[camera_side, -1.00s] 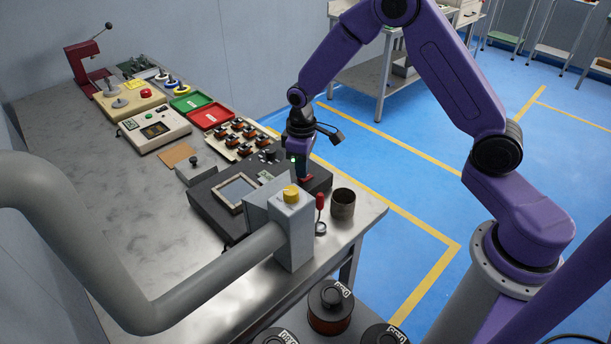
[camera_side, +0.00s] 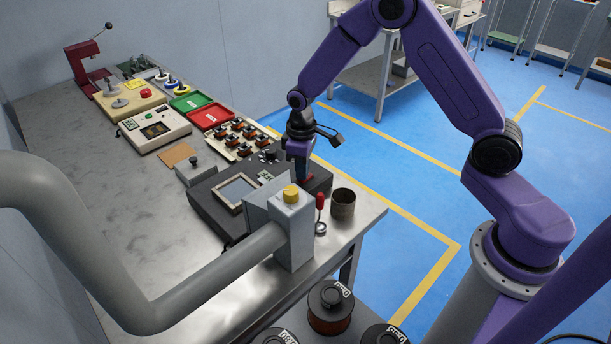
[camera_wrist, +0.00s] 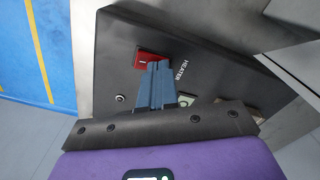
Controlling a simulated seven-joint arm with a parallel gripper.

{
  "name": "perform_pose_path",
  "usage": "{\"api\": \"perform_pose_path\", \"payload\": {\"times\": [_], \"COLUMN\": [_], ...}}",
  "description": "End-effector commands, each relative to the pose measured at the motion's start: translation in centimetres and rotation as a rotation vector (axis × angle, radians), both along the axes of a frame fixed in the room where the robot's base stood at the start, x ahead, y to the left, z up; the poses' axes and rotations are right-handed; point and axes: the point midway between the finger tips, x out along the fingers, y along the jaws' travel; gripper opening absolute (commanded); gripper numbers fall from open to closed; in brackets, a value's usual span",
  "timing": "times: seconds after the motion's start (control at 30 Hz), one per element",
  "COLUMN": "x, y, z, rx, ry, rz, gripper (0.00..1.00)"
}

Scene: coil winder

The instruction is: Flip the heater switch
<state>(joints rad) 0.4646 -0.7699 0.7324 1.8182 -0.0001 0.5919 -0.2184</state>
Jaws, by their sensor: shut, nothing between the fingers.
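The heater switch (camera_wrist: 148,58) is a red rocker on a dark panel (camera_wrist: 115,45), beside the white word HEATER in the wrist view. In the side view the red switch (camera_side: 307,179) shows at the right end of the dark unit (camera_side: 213,209). My gripper (camera_wrist: 157,66) is shut and empty, its fingertips pointing at the switch and covering part of its lower edge. In the side view my gripper (camera_side: 300,180) is low over the panel right by the switch. I cannot tell whether the fingertips touch it or which way the rocker is tilted.
A grey post with a yellow button (camera_side: 291,193) stands in front of the unit. A red-handled tool (camera_side: 320,203) and a dark cup (camera_side: 343,204) stand to the right near the bench edge. A rack of small coils (camera_side: 237,138) lies behind.

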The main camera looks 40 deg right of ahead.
Motion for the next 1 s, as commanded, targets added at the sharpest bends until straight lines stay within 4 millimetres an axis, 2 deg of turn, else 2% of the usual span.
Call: {"api": "perform_pose_path", "payload": {"times": [0.8, 1.0], "x": [0.1, 0.0], "y": [0.0, 0.0], "z": [5.7, 6.6], "rx": [0.001, 0.001], "ry": [-0.002, -0.001], "rz": [0.000, 0.000], "gripper": [0.00, 0.00]}}
